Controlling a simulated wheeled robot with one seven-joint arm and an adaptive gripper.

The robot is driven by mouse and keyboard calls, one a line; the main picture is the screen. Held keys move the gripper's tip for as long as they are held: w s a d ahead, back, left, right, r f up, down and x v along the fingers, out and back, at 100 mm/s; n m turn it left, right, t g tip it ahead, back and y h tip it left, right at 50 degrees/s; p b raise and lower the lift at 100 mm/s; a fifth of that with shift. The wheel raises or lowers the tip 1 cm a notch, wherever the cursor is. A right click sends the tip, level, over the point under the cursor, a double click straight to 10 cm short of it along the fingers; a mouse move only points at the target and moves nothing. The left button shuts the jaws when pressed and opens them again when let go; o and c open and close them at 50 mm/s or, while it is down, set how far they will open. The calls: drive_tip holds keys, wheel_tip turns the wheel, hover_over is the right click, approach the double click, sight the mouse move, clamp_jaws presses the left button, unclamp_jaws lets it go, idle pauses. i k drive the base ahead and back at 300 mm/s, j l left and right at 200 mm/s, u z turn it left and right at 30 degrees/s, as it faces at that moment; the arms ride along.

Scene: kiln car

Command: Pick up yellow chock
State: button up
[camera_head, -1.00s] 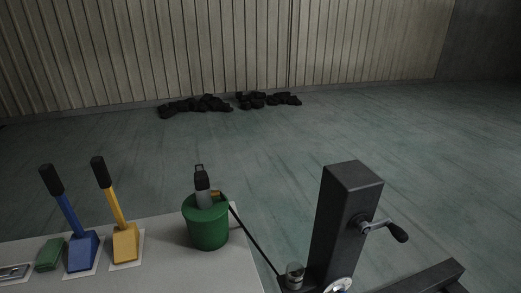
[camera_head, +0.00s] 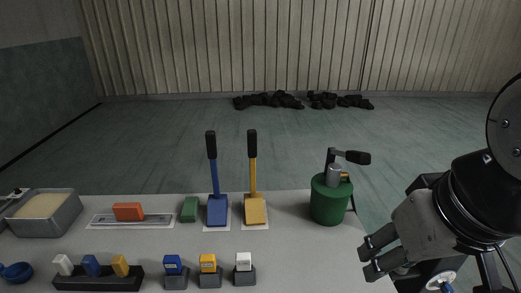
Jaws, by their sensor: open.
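The yellow chock (camera_head: 255,209) is a yellow wedge with a long yellow handle and a black grip at the top. It stands upright on a white pad on the grey table, right of a similar blue chock (camera_head: 217,209). My gripper (camera_head: 368,257) is at the right, by the table's right edge, with its fingers pointing left. It is open and empty, apart from the yellow chock, with the green bucket between them in the picture.
Several small blocks on grey bases, including a yellow one (camera_head: 208,262), stand in front. A black rack (camera_head: 98,284), an orange block (camera_head: 128,211), a green block (camera_head: 189,209) and a tray (camera_head: 67,223) are at the left.

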sight(253, 204)
drive_tip(key=u, duration=0.3)
drive_tip(key=i+j+u, duration=0.25)
drive_tip(key=i, duration=0.25)
drive_tip(key=i+j+u, duration=0.15)
drive_tip(key=i+u, duration=0.15)
drive_tip(key=i, duration=0.2)
